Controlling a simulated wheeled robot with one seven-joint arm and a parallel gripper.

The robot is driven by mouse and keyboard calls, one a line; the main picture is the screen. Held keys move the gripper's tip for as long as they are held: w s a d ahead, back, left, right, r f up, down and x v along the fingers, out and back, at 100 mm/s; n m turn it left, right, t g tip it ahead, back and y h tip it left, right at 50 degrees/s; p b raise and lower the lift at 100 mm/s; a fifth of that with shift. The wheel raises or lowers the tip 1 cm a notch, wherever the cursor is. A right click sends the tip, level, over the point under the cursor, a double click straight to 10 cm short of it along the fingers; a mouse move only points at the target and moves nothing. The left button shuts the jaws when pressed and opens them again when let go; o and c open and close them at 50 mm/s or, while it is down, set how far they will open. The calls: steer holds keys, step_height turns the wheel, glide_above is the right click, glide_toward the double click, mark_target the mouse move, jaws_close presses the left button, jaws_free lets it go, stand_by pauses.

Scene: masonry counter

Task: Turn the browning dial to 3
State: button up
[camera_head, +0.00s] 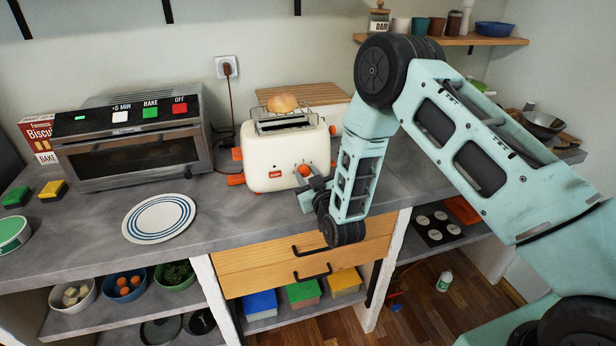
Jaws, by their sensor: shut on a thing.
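My gripper (307,176) reaches in from the right and is shut on the dial. The fingers and wrist cover part of the dial and the toaster's lower right front. The number the dial points at is too small to read.
A toaster oven (135,142) stands to the left, with a striped plate (159,217) in front of it. A wooden bread box (305,93) is behind the toaster. Drawers (290,262) are below the counter edge. Counter between plate and toaster is free.

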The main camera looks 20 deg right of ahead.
steer(key=shift+f+b, duration=0.1)
steer(key=shift+b, duration=0.3)
steer(key=m+b, duration=0.4)
steer(key=shift+f+b, duration=0.2)
steer(key=shift+b, duration=0.1)
steer(key=m+b, duration=0.6)
steer(key=b, duration=0.1)
steer(key=shift+m+t, duration=0.4)
steer(key=m+b, duration=0.4)
steer(key=shift+m+h, duration=0.4)
steer(key=m+b, duration=0.3)
steer(key=m, duration=0.2)
steer(key=shift+h, duration=0.4)
steer(key=shift+r, duration=0.1)
steer(key=o, duration=1)
